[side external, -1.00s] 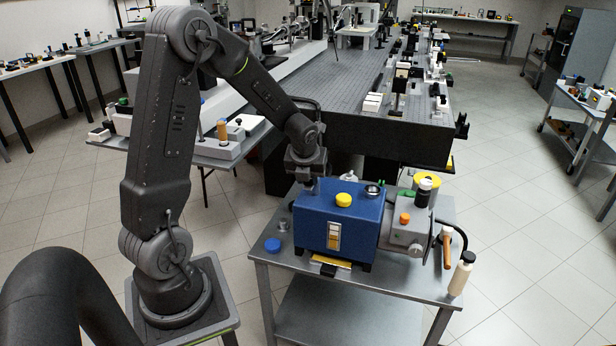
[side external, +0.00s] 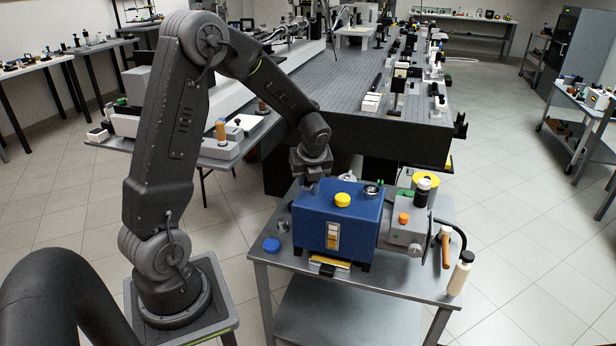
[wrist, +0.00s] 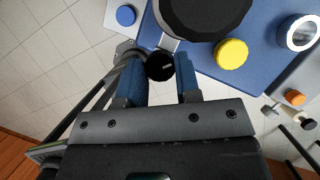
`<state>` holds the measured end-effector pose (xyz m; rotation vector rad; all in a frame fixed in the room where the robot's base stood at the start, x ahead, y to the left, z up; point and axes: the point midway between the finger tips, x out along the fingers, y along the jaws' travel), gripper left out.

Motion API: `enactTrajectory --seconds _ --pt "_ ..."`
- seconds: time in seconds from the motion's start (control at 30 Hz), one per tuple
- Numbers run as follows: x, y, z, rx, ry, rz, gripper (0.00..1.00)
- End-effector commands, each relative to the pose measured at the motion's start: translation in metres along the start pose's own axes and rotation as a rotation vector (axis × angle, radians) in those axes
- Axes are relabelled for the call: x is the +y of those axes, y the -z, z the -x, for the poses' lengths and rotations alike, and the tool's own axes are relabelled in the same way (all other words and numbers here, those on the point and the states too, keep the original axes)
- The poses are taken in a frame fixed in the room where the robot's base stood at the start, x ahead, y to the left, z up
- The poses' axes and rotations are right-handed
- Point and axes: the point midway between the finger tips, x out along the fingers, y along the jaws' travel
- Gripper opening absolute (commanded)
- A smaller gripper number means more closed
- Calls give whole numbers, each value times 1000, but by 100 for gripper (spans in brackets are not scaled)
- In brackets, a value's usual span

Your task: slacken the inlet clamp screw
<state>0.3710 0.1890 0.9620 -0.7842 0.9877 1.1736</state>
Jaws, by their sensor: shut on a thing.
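My gripper (wrist: 160,78) is shut on a small black round knob with a pale mark on its top, the clamp screw (wrist: 161,66). The blue finger pads stand on either side of it. In the side view my gripper (side external: 309,184) points down at the back left corner of the blue housing (side external: 312,215), and the screw is hidden there. The blue housing also shows in the wrist view (wrist: 245,88), with a yellow cap (wrist: 231,54) on its top. I cannot tell whether the screw has turned.
A large dark round part (wrist: 203,14) stands close beyond the fingers. A blue cap (side external: 271,245) lies on the metal cart (side external: 290,265). A grey unit with an orange knob (side external: 403,218) and a bottle (side external: 461,274) are to the right.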

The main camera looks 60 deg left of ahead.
Motion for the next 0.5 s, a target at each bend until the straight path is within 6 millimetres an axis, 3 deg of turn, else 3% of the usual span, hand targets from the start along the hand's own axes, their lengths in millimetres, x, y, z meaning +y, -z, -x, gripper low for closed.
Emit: enactTrajectory --seconds 0.23,0.27,0.5 --pt "0 0 0 1 0 0 7" --pt "0 0 0 1 0 0 33" --pt "0 0 0 0 1 -1 56"
